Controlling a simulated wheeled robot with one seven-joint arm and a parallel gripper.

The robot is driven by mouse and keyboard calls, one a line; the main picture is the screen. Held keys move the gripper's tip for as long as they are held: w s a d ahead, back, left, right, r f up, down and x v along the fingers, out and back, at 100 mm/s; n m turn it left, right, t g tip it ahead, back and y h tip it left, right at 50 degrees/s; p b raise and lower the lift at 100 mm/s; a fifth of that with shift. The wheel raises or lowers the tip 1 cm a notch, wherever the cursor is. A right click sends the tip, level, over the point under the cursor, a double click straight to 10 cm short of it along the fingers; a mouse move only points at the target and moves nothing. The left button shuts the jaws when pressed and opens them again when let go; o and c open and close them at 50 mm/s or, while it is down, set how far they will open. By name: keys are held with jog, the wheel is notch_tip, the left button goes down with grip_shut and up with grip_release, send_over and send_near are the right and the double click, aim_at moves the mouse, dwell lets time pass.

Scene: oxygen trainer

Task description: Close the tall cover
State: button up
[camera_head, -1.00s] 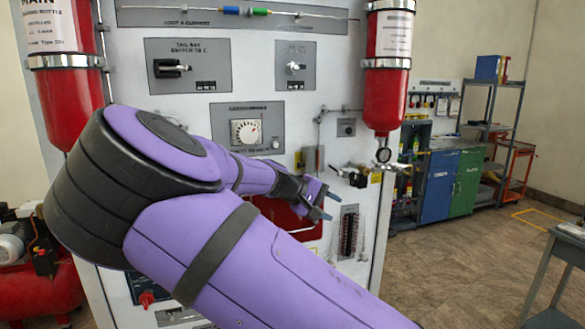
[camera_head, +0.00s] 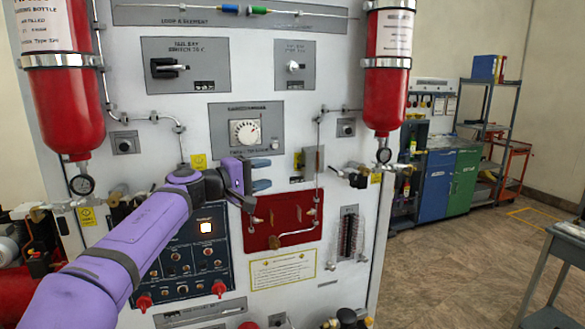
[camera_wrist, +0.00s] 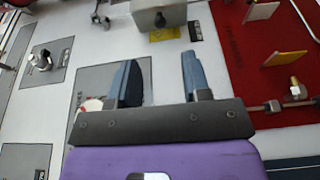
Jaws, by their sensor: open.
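I cannot tell for sure which part is the tall cover. A narrow upright grey metal box (camera_head: 313,160) stands out from the white panel, right of my gripper. It also shows at the top of the wrist view (camera_wrist: 158,14), beyond the fingertips. My gripper (camera_head: 262,174) is open, its two blue fingers pointing right, just below the gauge plate and above the red plate. In the wrist view my gripper (camera_wrist: 158,75) has nothing between its fingers, and they are apart from the grey box.
The red plate (camera_head: 285,239) carries small tabs and a bent pipe. The gauge plate (camera_head: 246,128) is above my gripper. A red bottle (camera_head: 386,75) hangs at the upper right, another (camera_head: 65,110) at the left. A dark switch panel (camera_head: 184,262) is at the lower left.

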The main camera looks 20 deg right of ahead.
aim_at(304, 164)
jog(key=x, duration=0.9)
grip_shut()
